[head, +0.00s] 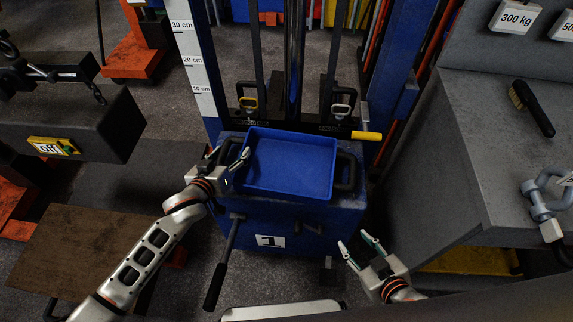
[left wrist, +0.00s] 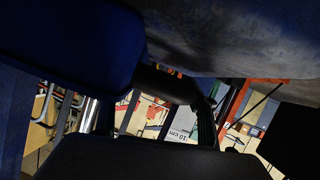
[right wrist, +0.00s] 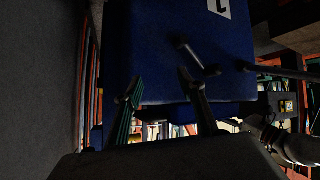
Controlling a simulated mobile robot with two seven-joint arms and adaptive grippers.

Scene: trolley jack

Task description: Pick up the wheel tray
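The blue wheel tray (head: 290,165) is empty and rests on top of the blue block marked 1. A black handle is at its left side (head: 228,150) and another at its right side (head: 346,171). My left gripper (head: 229,158) is at the left handle, with its fingers apart. In the left wrist view a dark bar, apparently this handle (left wrist: 168,84), lies across the space in front of the fingers; I cannot tell whether they touch it. My right gripper (head: 359,249) is open and empty, below and in front of the block's right side.
The blue block (head: 342,212) has a lever (head: 222,262) hanging at its front. The lift mast with a yellow-handled lever (head: 366,135) stands behind the tray. A grey bench (head: 470,130) with a brush (head: 531,107) and a shackle is at right. A dark beam (head: 75,125) is at left.

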